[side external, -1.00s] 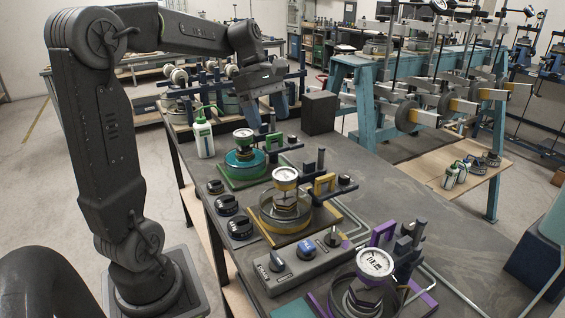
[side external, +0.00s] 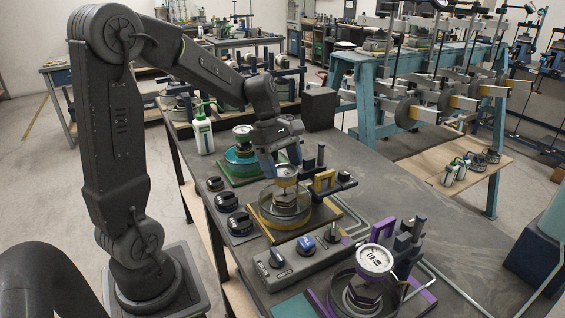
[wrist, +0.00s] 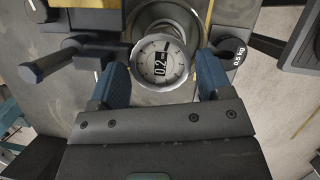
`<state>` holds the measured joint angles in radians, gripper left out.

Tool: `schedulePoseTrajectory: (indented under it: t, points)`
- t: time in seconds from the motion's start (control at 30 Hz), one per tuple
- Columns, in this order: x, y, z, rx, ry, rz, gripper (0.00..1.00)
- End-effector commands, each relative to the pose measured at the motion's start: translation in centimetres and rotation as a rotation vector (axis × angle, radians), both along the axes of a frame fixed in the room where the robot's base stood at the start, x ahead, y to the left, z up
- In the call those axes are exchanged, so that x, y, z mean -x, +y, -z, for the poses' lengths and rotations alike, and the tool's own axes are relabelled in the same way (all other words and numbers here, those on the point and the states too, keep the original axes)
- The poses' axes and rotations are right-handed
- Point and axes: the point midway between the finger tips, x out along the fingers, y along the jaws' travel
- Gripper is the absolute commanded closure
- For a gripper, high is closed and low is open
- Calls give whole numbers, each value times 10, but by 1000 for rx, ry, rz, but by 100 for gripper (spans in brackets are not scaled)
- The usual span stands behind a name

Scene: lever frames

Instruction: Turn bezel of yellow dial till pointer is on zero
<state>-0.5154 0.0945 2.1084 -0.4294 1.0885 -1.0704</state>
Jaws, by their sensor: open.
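The yellow dial (side external: 286,172) has a white round face and stands over a round vessel on a yellow-edged base (side external: 270,224), in the middle of the bench. In the wrist view the dial face (wrist: 148,73) shows tick marks, a dark "0.2" label and a dark bar towards the upper right. I cannot tell clearly where its pointer or zero stands. My gripper (side external: 282,163) is open above and around the dial. In the wrist view its two blue fingers (wrist: 165,62) lie on either side of the bezel, with a gap visible at each side.
A green dial (side external: 243,131) stands behind and a purple-framed dial (side external: 374,260) in front. A white bottle (side external: 203,135) stands at the back left. The bench's right side is clear.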

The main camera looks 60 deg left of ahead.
Motion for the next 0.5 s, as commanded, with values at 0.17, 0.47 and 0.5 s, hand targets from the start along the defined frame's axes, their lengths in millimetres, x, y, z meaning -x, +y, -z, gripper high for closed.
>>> schedulePoseTrajectory:
  t: [0.17, 0.47, 0.5]
  points:
    - [0, 0, 0, 0, 0, 0, 37]
    - [0, 0, -1, 0, 0, 0, 62]
    - [0, 0, -1, 0, 0, 2, 62]
